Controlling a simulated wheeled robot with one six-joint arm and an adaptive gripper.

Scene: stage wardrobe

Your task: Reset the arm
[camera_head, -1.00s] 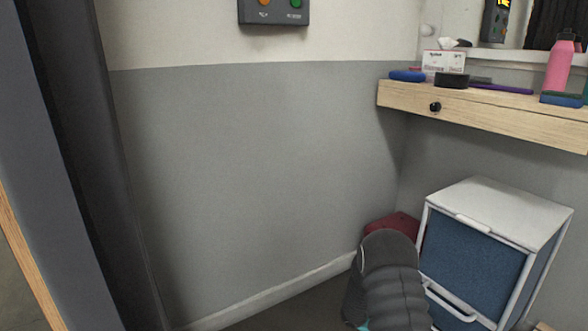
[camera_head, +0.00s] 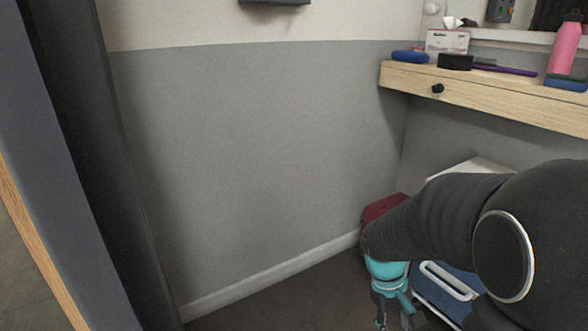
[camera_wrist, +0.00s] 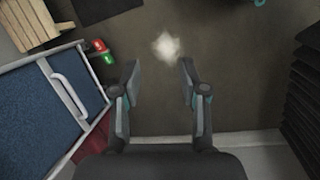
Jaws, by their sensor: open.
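My gripper (camera_wrist: 158,90) is open and empty in the wrist view, its two fingers apart over the dark floor. In the head view my gripper (camera_head: 393,308) hangs downward at the bottom, in front of the blue and white cabinet (camera_head: 460,279). My dark arm covers much of that cabinet. A pale, blurred white thing (camera_wrist: 167,46) lies on the floor beyond the fingertips in the wrist view; I cannot tell what it is.
The cabinet (camera_wrist: 35,108) stands left of my gripper, with small red and green things (camera_wrist: 100,50) near it. A wooden shelf (camera_head: 480,98) holds a tissue box (camera_head: 447,41) and pink bottle (camera_head: 564,48). A dark red thing (camera_head: 384,207) sits by the wall.

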